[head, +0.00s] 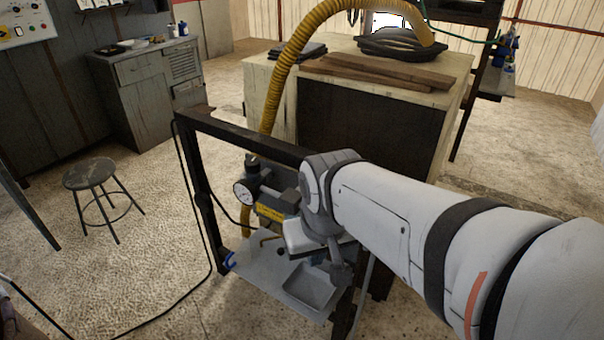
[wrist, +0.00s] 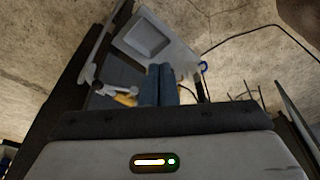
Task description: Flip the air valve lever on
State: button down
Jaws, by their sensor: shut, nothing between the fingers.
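My gripper (wrist: 160,72) shows in the wrist view as two dark blue-grey fingers pressed together, with nothing between them. In the head view my wrist hides the fingers. A pale metal fitting with a thin arm (wrist: 115,89) lies left of the fingertips in the wrist view, apart from them in the picture. It may be the air valve lever, but I cannot tell for sure, nor its setting. A machine with a round gauge (head: 244,192) and a yellow label (head: 271,212) stands left of my wrist in the head view, partly covered by it.
A dark frame rail (head: 240,132) runs above the machine. A grey tray (head: 312,288) lies below my wrist and also shows in the wrist view (wrist: 145,38). A yellow hose (head: 285,68) arches behind. A workbench (head: 455,112) stands beyond. A stool (head: 90,174) stands on open floor at left.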

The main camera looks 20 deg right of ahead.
jog(key=w+d+r+m+g+h, duration=0.1)
jog(key=w+d+r+m, duration=0.2)
jog(key=w+d+m, duration=0.3)
jog(key=w+d+r+m+g+h, duration=0.25)
jog(key=w+m, duration=0.25)
jog(key=w, duration=0.3)
jog(key=shift+t+y, duration=0.45)
jog(key=x, duration=0.4)
jog(key=s+x, duration=0.1)
jog(key=x, duration=0.3)
jog(key=p+x, duration=0.1)
jog(key=x, duration=0.3)
jog(key=shift+s+d+f, duration=0.15)
jog(key=shift+d, duration=0.1)
jog(key=shift+s+f, duration=0.3)
jog(key=shift+f, duration=0.5)
